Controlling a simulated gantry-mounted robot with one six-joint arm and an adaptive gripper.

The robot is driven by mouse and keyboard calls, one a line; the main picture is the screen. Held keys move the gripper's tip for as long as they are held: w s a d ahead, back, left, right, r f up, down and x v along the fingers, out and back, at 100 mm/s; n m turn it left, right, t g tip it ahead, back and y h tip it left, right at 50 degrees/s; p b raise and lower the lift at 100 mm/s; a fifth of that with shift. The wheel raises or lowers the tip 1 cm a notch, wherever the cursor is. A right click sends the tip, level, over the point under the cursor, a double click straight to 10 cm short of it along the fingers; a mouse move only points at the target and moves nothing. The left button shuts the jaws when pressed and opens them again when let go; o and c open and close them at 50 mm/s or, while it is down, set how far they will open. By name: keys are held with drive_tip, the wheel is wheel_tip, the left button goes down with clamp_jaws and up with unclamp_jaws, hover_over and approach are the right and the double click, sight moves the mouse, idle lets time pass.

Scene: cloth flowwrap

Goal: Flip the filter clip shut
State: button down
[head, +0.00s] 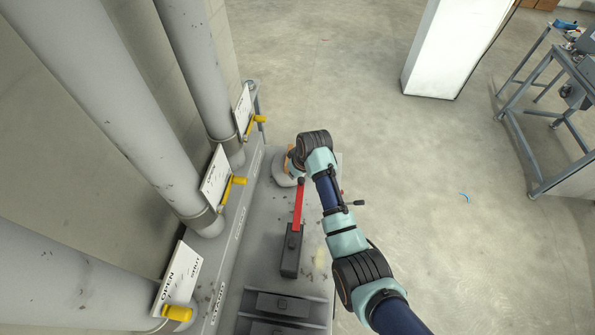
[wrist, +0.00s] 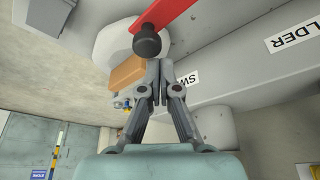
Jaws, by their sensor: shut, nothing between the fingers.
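A red lever (head: 298,208) rises from a dark grey block (head: 291,250) on the bench and carries a black knob (head: 300,181) at its far end. I take this lever for the filter clip. The wrist view also shows the red lever (wrist: 166,12) and the black knob (wrist: 147,42) at the top. My gripper (wrist: 160,65) is shut and empty, with its fingertips just below the knob in that picture. I cannot tell whether they touch it. In the head view my wrist covers most of the gripper. A pale rounded body (head: 284,171) sits beside the knob.
Yellow handles (head: 236,183) and white label plates (head: 214,178) line the thick pipes at left. Dark slotted blocks (head: 283,304) stand at the bench front. An orange-brown block (wrist: 127,73) shows beside the fingers. A white column (head: 452,50) and metal table (head: 548,115) stand far off; floor between is mostly clear.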

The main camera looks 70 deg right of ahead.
drive_tip(key=w+d+b, duration=0.2)
drive_tip(key=w+b, duration=0.1)
drive_tip(key=w, duration=0.1)
drive_tip(key=v, duration=1)
drive_tip(key=shift+s+r, duration=0.3)
drive_tip(key=shift+r, duration=0.05)
